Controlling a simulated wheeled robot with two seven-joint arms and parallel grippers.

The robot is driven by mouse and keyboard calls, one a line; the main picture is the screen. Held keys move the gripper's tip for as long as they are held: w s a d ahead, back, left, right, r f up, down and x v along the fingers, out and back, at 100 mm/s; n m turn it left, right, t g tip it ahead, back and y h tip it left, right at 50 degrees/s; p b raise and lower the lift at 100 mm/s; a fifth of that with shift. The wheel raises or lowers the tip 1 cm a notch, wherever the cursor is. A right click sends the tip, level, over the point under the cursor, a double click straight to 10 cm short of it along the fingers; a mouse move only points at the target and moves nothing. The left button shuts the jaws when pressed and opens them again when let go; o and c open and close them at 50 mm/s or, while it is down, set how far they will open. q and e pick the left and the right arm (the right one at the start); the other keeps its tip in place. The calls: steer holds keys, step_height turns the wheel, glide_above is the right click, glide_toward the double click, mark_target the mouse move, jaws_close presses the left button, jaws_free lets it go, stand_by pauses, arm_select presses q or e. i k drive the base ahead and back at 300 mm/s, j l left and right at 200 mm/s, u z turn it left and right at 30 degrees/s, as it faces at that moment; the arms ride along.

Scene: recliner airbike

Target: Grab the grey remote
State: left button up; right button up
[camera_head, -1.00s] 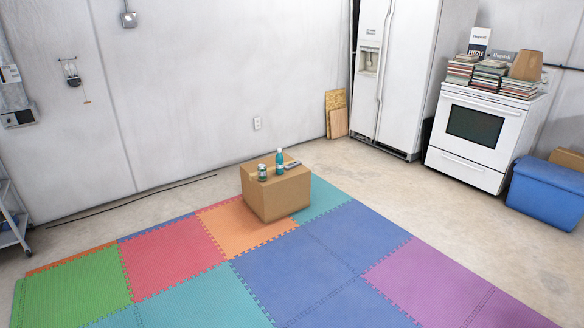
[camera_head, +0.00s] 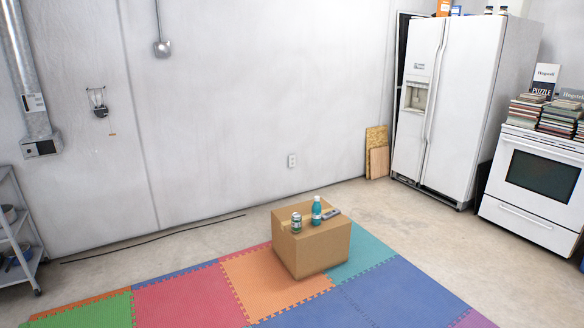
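The grey remote (camera_head: 331,214) lies on top of a brown cardboard box (camera_head: 318,250), near the back of its top face. It is small in the picture and lies just right of a teal bottle (camera_head: 316,211). A small jar or can (camera_head: 296,223) stands to the left of the bottle on the same box. Neither of my grippers shows in the view.
The box stands on colored foam mats (camera_head: 190,296). Bare concrete floor (camera_head: 410,232) lies to the right of it. A white fridge (camera_head: 460,110), a white stove (camera_head: 536,185) and a metal shelf rack (camera_head: 18,235) stand along the sides.

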mark_target(326, 217)
steer(key=i, duration=0.5)
steer(key=i+j+z, duration=0.15)
steer(key=i, duration=0.4)
steer(key=i+j, duration=0.1)
steer(key=i, duration=0.4)
steer(key=i+j+z, duration=0.1)
steer(key=i, duration=0.45)
